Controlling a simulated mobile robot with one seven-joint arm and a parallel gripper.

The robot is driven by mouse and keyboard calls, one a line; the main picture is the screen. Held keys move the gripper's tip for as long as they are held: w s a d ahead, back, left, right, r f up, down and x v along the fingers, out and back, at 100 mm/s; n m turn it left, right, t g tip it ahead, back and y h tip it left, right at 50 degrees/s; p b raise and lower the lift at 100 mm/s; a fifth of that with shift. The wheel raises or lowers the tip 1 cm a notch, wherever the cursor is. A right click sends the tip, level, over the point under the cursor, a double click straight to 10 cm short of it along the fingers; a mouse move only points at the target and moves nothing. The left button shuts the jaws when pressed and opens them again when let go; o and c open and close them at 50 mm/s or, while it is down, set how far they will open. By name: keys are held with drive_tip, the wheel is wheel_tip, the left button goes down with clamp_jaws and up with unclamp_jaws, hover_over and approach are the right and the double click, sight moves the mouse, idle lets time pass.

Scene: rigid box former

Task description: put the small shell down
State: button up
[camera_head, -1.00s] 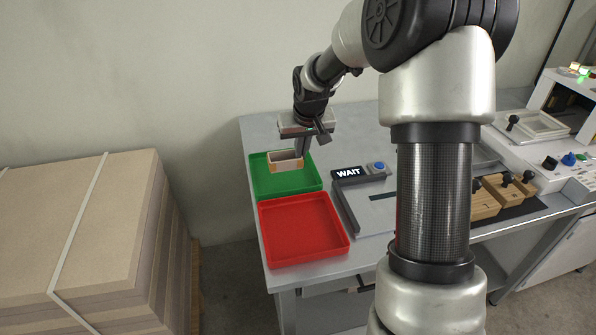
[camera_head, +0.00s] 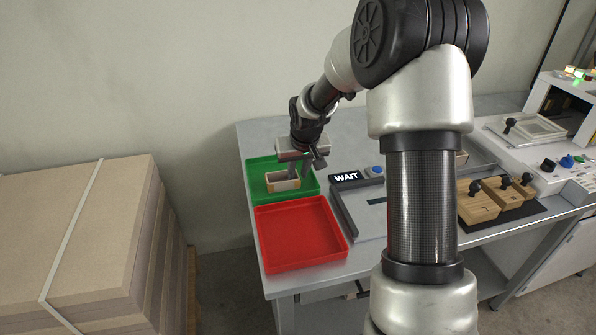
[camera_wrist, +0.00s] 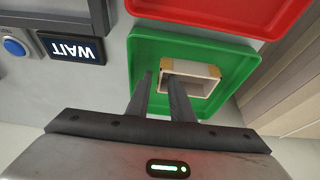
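The small shell (camera_head: 283,182) is an open-topped box with pale tan edges and a greyish inside. It appears to rest upright on the floor of the green tray (camera_head: 254,187). In the wrist view the shell (camera_wrist: 206,71) lies within the green tray (camera_wrist: 140,52), just beyond my fingers. My gripper (camera_wrist: 159,76) points down at the shell's near side wall, with one finger outside it and the other at its inner side. The fingers stand apart with a visible gap, so the gripper looks open. It also shows in the head view (camera_head: 299,175).
An empty red tray (camera_head: 299,235) adjoins the green one in front. A WAIT sign (camera_head: 346,177) and blue button (camera_head: 377,170) stand to the right, by a dark angled fence. Wooden blocks (camera_head: 480,203) lie beyond my arm. A board stack (camera_head: 75,225) stands left.

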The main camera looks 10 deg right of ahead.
drive_tip(key=shift+s+r, duration=0.1)
drive_tip(key=shift+r, duration=0.5)
drive_tip(key=p+v, duration=0.2)
drive_tip(key=v, duration=0.9)
drive_tip(key=shift+p, duration=0.35)
drive_tip(key=shift+r, duration=0.1)
